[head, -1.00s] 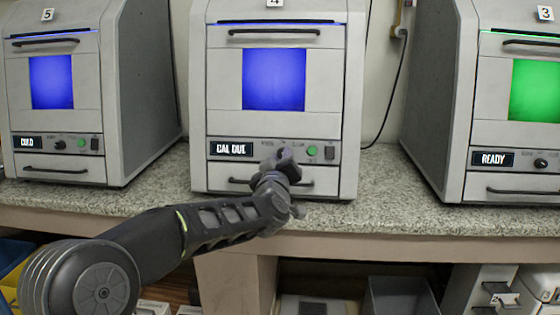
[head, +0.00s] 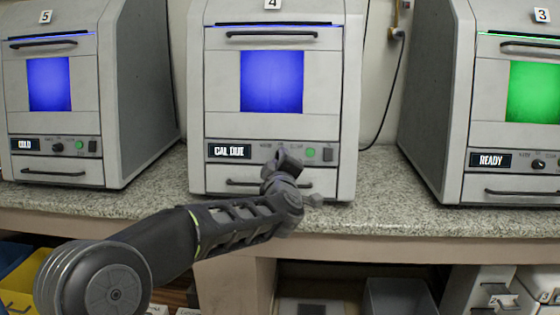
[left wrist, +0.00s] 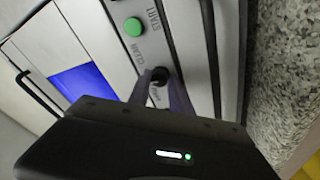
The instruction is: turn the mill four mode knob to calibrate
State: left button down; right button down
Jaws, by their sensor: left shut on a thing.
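Mill four (head: 225,95) is the grey machine in the middle, marked 4, with a blue window. The knob's pointer direction cannot be made out. The word CLEAN shows beside it. My right gripper is in neither view.
A green START button (left wrist: 133,27) is close to the knob, and a dark switch (head: 328,154) is further right. A drawer handle (head: 240,183) runs below the panel. Mill five (head: 85,110) reads COLD; mill three (head: 465,110) reads READY. The speckled counter (head: 385,185) is clear between machines.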

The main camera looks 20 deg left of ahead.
pick_arm(q)
jog(key=c, duration=1.5)
grip_release()
jog(key=shift+o, duration=0.2)
jog(key=v, duration=0.7)
jog(key=shift+s+d, duration=0.2)
jog(key=shift+s, duration=0.15)
